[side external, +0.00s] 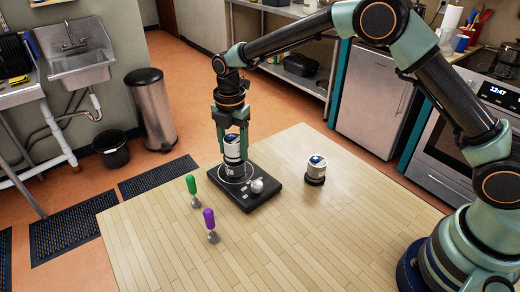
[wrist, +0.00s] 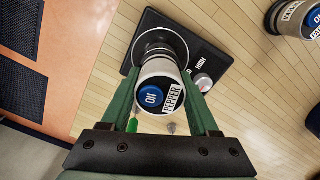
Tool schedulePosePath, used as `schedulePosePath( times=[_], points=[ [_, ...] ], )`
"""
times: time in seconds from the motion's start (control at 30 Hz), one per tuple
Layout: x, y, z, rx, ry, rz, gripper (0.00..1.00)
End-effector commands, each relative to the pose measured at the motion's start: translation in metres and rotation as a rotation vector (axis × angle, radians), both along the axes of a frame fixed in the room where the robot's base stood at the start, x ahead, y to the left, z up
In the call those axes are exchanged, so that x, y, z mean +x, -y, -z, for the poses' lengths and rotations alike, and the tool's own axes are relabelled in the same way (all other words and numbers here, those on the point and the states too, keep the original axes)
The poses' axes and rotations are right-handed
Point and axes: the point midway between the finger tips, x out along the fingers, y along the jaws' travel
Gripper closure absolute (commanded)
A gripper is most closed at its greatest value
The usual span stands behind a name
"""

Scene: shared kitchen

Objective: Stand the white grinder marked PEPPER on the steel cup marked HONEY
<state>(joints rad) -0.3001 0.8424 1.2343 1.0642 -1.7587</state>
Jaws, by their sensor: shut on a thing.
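The white grinder marked PEPPER (wrist: 172,97), with a blue top reading ON, is between the fingers of my gripper (wrist: 162,80). In the side view my gripper (side external: 232,143) points down and is shut on this grinder (side external: 232,150), which looks upright. It is over the ringed plate of a black appliance (side external: 260,199). I cannot tell whether its base touches the plate or something on it. My fingers cover part of its sides. I cannot make out a steel cup marked HONEY in either view; the area under the grinder is partly hidden.
A similar white, blue-topped container (side external: 316,169) stands right of the appliance, its label cut off in the wrist view (wrist: 292,18). The appliance has a dial (side external: 257,186). Green-handled (side external: 191,185) and purple-handled (side external: 209,218) tools are at left.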

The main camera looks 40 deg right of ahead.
Motion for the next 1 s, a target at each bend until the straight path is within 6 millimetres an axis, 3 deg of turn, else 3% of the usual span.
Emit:
schedulePosePath(
  times=[0.37,0.4,0.43,0.77,1.0],
  points=[
    [0.0,0.0,0.006,0.0,0.0,0.0,1.0],
    [0.0,0.0,0.006,0.0,0.001,0.0,0.31],
    [0.0,0.0,0.006,0.0,0.001,0.0,0.26],
    [0.0,0.0,0.006,0.0,-0.001,0.0,0.26],
    [0.0,0.0,-0.011,0.001,0.002,0.0,0.26]
  ],
)
